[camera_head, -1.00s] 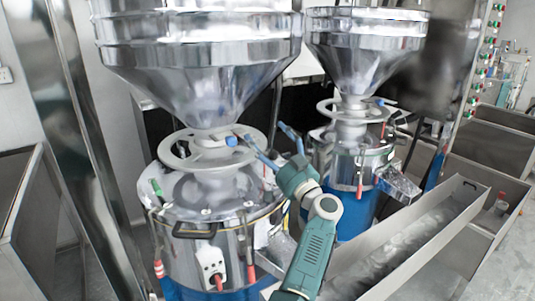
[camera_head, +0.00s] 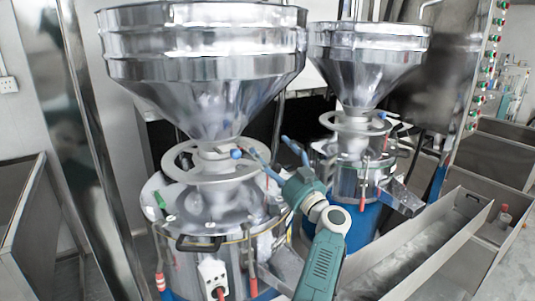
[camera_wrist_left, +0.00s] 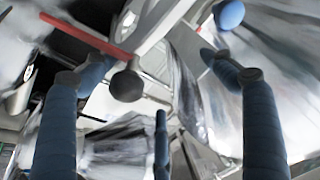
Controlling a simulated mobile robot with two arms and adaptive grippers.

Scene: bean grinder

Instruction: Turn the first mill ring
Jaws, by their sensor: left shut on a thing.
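The near mill ring (camera_head: 180,172) is a pale grey wheel under the large left hopper, with a blue ball knob (camera_head: 236,153) at its right side. The far mill (camera_head: 362,180) has a similar ring (camera_head: 326,120). My left gripper (camera_head: 270,150) is at the right edge of the near ring, its blue fingers spread around a part there. One finger is beside the knob; the exact contact is hard to see. In the left wrist view my fingers (camera_wrist_left: 158,75) straddle a grey bar, and the blue knob (camera_wrist_left: 229,14) shows at the top. My right gripper is not in view.
The left hopper (camera_head: 210,85) hangs close above the ring. A long metal trough (camera_head: 420,250) stands to the right of my arm.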

